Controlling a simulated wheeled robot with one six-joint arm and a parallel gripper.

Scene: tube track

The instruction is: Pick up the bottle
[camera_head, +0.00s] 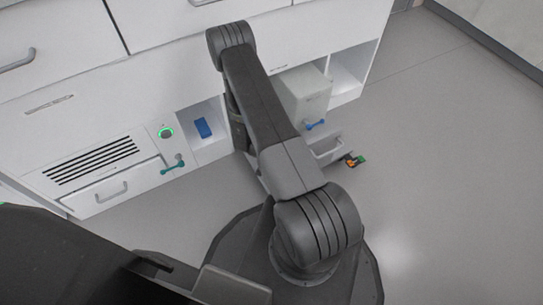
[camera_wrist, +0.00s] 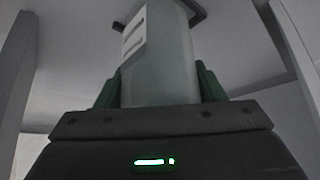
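In the wrist view, a pale, whitish bottle (camera_wrist: 165,75) with a white label on its left side stands between the green fingers of my gripper (camera_wrist: 160,86). One finger lies against each side of it, with no gap showing, so the gripper looks shut on the bottle. Its lower part is hidden by the dark gripper body, and dark pieces show near its top. In the head view, my arm hides the gripper, and I cannot make out the bottle there.
A white cabinet (camera_head: 80,60) with drawers runs along the back. Its open niche holds a blue item (camera_head: 203,128). A pale box-like unit (camera_head: 303,92) stands right of my arm. The grey floor at right is clear.

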